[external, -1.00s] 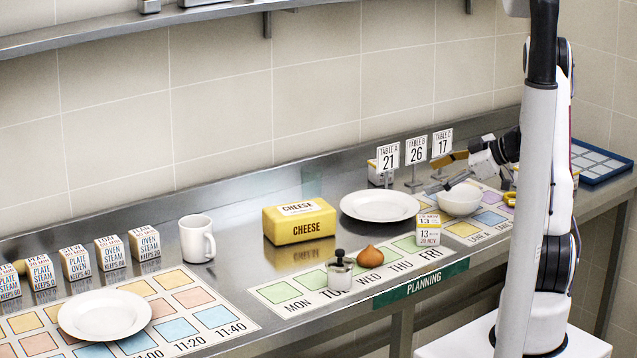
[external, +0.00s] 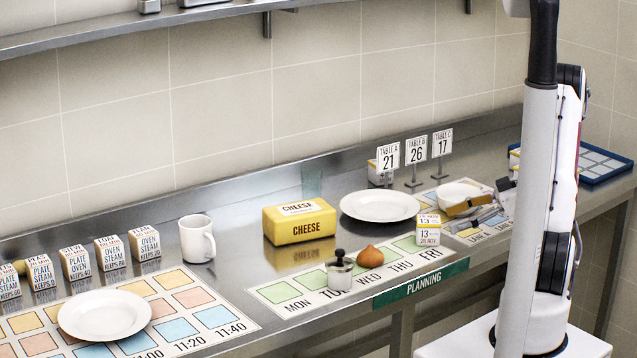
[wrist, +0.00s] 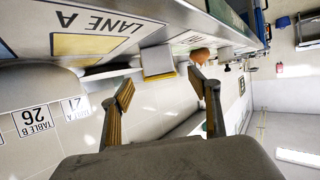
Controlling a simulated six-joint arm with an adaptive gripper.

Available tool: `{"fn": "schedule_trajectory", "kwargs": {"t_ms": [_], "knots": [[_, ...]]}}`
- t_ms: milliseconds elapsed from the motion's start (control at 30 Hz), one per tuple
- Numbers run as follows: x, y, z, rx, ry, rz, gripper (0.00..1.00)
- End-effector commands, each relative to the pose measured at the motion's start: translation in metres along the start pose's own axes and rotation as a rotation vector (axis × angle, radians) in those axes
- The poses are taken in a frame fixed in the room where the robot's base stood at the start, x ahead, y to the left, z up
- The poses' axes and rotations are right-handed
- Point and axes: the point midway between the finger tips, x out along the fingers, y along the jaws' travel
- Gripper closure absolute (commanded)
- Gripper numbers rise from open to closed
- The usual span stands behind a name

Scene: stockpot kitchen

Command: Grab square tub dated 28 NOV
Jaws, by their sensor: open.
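The small square tub (external: 428,230), white with a yellow band, stands at the right end of the weekday strip, by FRI. Its front shows a large 13 and small print that looks like 28 NOV. My gripper (external: 452,217) is low over the lane cards, just right of the tub, open and empty. In the wrist view, which is upside down, my gripper's fingers (wrist: 161,90) are spread apart, with the tub (wrist: 157,62) ahead between them and no contact visible. The tub's label cannot be read there.
A white bowl (external: 462,191) is close behind my gripper, partly hidden by it. A white plate (external: 380,206) lies behind the tub. An onion (external: 370,256) and a lidded jar (external: 339,272) stand to its left. Another tub (external: 376,178) is behind the Table A sign (external: 388,157).

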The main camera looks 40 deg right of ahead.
Motion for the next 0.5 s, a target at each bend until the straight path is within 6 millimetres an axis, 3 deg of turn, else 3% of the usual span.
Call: {"fn": "schedule_trajectory", "kwargs": {"t_ms": [500], "knots": [[0.026, 0.0, 0.0, 0.0, -0.001, 0.0, 0.39]]}}
